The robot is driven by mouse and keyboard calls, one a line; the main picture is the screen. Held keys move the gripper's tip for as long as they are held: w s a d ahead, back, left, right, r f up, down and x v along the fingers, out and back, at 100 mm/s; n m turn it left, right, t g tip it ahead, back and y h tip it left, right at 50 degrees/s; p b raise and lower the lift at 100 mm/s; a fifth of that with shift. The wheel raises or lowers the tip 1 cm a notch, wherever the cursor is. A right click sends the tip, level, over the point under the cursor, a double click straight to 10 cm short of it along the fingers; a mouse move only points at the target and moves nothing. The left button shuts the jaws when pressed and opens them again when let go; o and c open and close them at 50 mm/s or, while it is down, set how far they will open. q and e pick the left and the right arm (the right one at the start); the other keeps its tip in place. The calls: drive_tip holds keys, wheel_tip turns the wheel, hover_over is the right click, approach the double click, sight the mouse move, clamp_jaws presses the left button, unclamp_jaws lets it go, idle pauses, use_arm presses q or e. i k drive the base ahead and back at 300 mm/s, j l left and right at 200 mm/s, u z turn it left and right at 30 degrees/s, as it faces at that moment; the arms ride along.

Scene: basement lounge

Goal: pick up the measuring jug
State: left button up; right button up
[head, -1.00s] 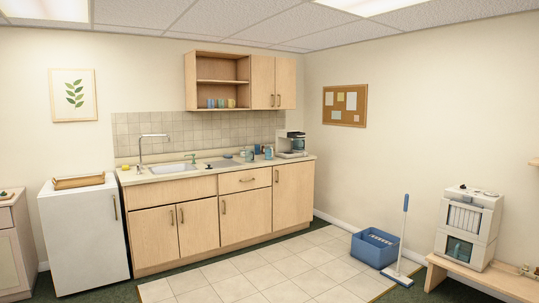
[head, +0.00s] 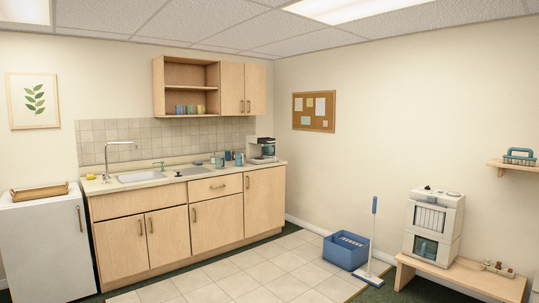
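I cannot make out a measuring jug for certain in the head view. Several small blue and grey items (head: 228,156) stand on the counter (head: 130,182) between the sink and the coffee maker (head: 262,149), too small to tell apart. A row of small cups or jars (head: 190,109) stands on the lower shelf of the open wall cabinet. Neither of my grippers shows.
A blue bucket (head: 345,253) and an upright mop (head: 373,240) stand on the floor at the right. A wooden bench (head: 460,278) holds a white appliance (head: 433,226). A white fridge (head: 45,245) is at the left. The tiled floor (head: 245,277) before the cabinets is clear.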

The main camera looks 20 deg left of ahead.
sight(238, 155)
drive_tip(key=i+j+u, duration=0.2)
drive_tip(key=i, duration=0.2)
drive_tip(key=i+j+u, duration=0.2)
drive_tip(key=i, duration=0.2)
drive_tip(key=i+j, duration=0.1)
drive_tip(key=i, duration=0.7)
drive_tip(key=i+j+u, duration=0.15)
drive_tip(key=i, duration=1.4)
drive_tip(key=i+u, duration=0.15)
drive_tip(key=i, duration=1.45)
drive_tip(key=i+l+u, duration=0.15)
drive_tip(key=i, duration=0.65)
drive_tip(key=i+l, duration=0.1)
drive_tip(key=i, duration=0.7)
drive_tip(key=i+l+u, duration=0.15)
drive_tip(key=i+u, duration=0.3)
drive_tip(key=i+l+u, duration=0.4)
drive_tip(key=i, duration=0.2)
drive_tip(key=i+l+u, duration=0.45)
drive_tip(key=i+l, duration=0.05)
